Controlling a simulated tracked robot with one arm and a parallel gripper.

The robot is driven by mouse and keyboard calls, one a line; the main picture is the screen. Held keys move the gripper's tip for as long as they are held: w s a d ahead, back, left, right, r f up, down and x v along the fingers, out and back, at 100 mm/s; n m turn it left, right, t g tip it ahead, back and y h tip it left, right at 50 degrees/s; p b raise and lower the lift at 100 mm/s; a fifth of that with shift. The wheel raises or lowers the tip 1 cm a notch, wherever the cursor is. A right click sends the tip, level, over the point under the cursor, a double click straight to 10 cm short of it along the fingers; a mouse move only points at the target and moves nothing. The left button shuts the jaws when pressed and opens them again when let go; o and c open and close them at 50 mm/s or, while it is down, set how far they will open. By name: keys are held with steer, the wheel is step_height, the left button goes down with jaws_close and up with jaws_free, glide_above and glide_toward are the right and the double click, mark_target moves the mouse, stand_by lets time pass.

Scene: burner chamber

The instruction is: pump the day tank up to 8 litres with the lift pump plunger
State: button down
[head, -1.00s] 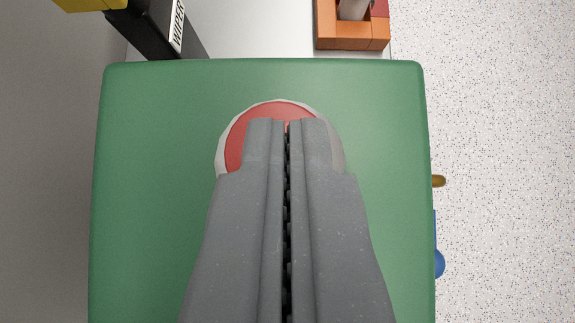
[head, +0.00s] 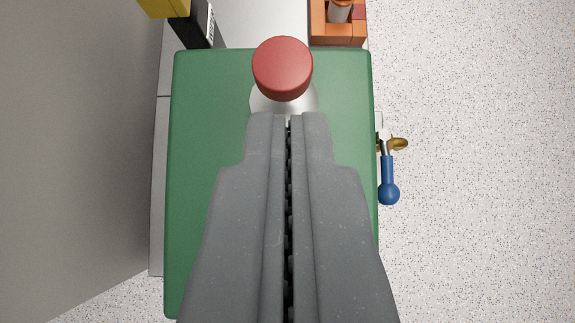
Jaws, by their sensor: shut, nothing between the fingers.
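A red round plunger knob (head: 282,67) stands up from a pale round collar (head: 262,101) on top of a green box-shaped body (head: 215,130). My gripper (head: 288,116) is shut and empty. Its fingertips lie just below the red knob in the picture, over the lower part of the collar. I cannot tell the height of the fingertips above the green top. The knob's top is fully in view and clear of the fingers. No litre scale or level reading shows.
A blue ball-ended lever (head: 388,185) and a brass fitting (head: 398,144) stick out on the right side. An orange block (head: 338,32) and a black post with a yellow top (head: 165,6) stand behind. A grey wall (head: 70,150) is left; speckled floor (head: 480,160) is clear at right.

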steer(key=shift+s+r, duration=0.3)
steer(key=shift+s, duration=0.1)
stand_by(0.5)
steer(key=shift+a+r+b, duration=0.15)
steer(key=shift+r+b, duration=1.1)
steer(key=shift+r, duration=0.95)
steer(key=shift+w, duration=0.1)
